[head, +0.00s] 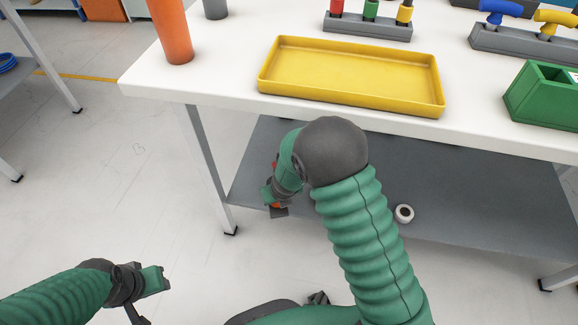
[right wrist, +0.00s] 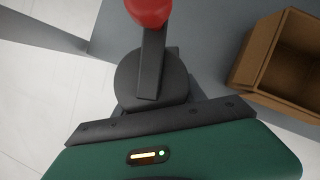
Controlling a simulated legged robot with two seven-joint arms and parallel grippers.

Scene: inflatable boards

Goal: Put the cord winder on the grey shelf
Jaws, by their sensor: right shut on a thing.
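The cord winder (right wrist: 150,78) shows in the right wrist view as a dark round body with a dark crank bar and a red knob. My right gripper (right wrist: 155,118) is shut on it. In the head view my right gripper (head: 276,196) is at the left end of the grey shelf (head: 470,190), under the white table; only small red and orange bits show beside it. The shelf also lies behind the winder in the right wrist view (right wrist: 208,28). I cannot tell whether the winder touches the shelf. My left gripper (head: 148,287) is low at the left, over the floor, apart from everything.
A white roll (head: 404,213) lies on the shelf. A brown open box (right wrist: 285,60) stands right of the winder in the right wrist view. The white tabletop (head: 220,80) overhangs the shelf and bears a yellow tray (head: 350,78). A table leg (head: 212,165) stands left of my right gripper.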

